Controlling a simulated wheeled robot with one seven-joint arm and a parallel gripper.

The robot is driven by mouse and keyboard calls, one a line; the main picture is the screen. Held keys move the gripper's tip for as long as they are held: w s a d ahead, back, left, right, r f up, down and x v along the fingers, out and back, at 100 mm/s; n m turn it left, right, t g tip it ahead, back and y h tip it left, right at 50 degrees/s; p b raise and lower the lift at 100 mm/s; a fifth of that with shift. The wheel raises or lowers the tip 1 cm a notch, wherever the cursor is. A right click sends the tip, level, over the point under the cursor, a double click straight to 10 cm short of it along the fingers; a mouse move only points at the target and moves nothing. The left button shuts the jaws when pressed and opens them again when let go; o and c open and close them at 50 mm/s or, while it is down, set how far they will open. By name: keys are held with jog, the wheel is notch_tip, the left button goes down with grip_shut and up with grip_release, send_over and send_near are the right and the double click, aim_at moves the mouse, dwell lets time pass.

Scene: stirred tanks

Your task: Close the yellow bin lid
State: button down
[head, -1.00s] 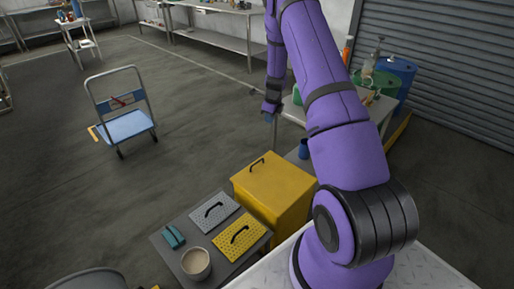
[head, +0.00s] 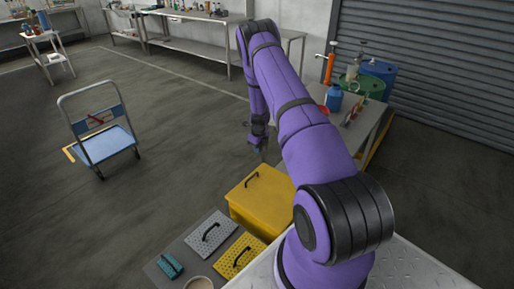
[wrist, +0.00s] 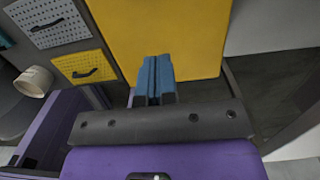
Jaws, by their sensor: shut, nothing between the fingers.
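The yellow bin (head: 270,205) stands at the lower middle of the head view, left of my arm's base. My gripper (head: 257,149) hangs above and beyond the bin in the head view, small and partly dark. In the wrist view my blue fingers (wrist: 155,62) are shut together and empty, in front of a broad yellow bin surface (wrist: 160,30). I cannot tell the gap between the fingertips and the bin.
Beside the bin is a low dark stand with a grey perforated panel (head: 211,232), a yellow perforated panel (head: 240,255), a teal object (head: 170,266) and a beige cup (head: 198,284). A blue cart (head: 103,145) stands left on open floor. A table with bottles (head: 333,98) is behind my arm.

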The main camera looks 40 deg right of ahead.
notch_tip(320, 180, down, 10)
jog(key=shift+w+f, duration=0.15)
jog(key=shift+w, duration=0.2)
jog(key=shift+a, duration=0.1)
